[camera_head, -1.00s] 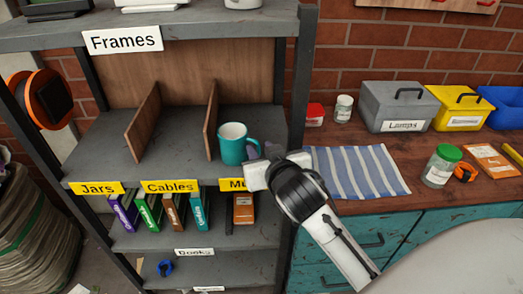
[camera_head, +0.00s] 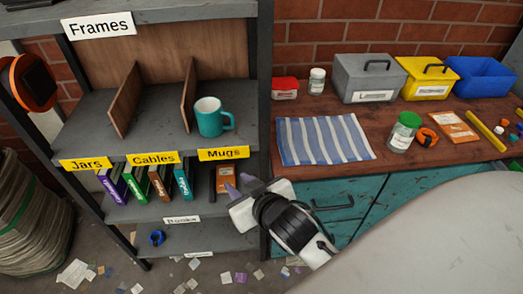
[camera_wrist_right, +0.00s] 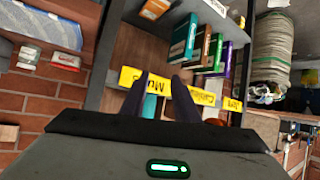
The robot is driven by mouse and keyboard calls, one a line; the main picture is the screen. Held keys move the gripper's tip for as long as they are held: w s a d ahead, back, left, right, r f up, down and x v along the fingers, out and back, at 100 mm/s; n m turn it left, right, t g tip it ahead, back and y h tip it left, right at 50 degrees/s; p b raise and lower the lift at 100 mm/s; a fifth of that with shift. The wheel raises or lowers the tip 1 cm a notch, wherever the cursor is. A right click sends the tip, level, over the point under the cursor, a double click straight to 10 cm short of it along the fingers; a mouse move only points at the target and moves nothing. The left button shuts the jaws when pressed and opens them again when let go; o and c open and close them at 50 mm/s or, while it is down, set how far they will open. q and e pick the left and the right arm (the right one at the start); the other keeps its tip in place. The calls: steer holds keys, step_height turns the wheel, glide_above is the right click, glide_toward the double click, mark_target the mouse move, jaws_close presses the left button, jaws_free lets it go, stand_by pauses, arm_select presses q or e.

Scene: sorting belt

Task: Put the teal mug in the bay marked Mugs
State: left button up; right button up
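The teal mug (camera_head: 210,117) stands upright on the shelf in the right-hand bay, right of the second wooden divider. The yellow Mugs label (camera_head: 223,154) is on the shelf edge below it. My right gripper (camera_head: 238,187) is below and in front of that shelf edge, apart from the mug. In the right wrist view its two fingers (camera_wrist_right: 160,97) are spread with nothing between them, and the Mugs label (camera_wrist_right: 146,82) shows beyond. My left gripper is not in view.
Wooden dividers (camera_head: 187,95) separate the bays above the Jars (camera_head: 86,164) and Cables (camera_head: 152,158) labels. Several books (camera_head: 160,183) stand on the shelf below. A workbench at right holds a striped cloth (camera_head: 322,140), a grey box (camera_head: 366,77) and a green-lidded jar (camera_head: 404,131).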

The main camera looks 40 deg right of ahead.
steer(key=s+a+f+n+g+y, duration=0.2)
steer(key=s+a+f+g+y, duration=0.1)
steer(key=s+f, duration=1.3)
step_height(320, 180, down, 3)
steer(key=shift+s+a, duration=0.25)
steer(key=shift+a, duration=0.4)
